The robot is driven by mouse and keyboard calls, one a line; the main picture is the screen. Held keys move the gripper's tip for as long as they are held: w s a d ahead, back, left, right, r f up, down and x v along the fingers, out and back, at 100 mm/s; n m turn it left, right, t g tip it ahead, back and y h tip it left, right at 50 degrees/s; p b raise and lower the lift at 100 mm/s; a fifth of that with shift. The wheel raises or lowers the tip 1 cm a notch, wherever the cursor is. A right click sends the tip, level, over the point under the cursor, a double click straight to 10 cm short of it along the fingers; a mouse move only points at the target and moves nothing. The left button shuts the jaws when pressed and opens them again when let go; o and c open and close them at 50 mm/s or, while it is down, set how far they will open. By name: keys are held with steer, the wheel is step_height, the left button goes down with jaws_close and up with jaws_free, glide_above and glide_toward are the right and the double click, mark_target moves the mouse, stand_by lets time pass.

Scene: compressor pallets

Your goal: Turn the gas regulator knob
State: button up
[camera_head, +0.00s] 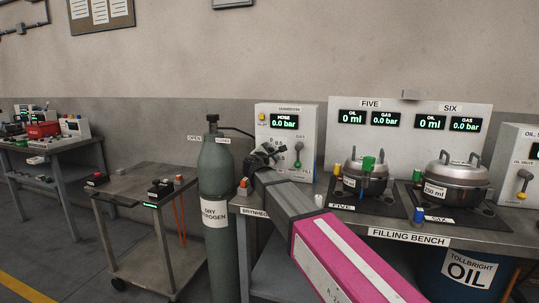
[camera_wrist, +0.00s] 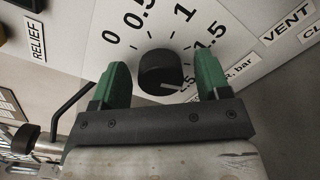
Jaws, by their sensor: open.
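My gripper (camera_wrist: 161,75) is open, one green finger on each side of the knob. I cannot tell whether either finger touches it. In the head view my gripper (camera_head: 265,159) is at the lower left of the white panel (camera_head: 292,113), which reads hose 0.0 bar. The knob is hidden there.
A tall dry nitrogen cylinder (camera_head: 216,180) stands left of the panel. Two lidded pots, five (camera_head: 352,182) and six (camera_head: 456,186), sit on the filling bench (camera_head: 410,237) to the right.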

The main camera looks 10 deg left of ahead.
steer(key=shift+w, duration=0.1)
steer(key=c, duration=0.9)
steer(key=shift+c, duration=0.2)
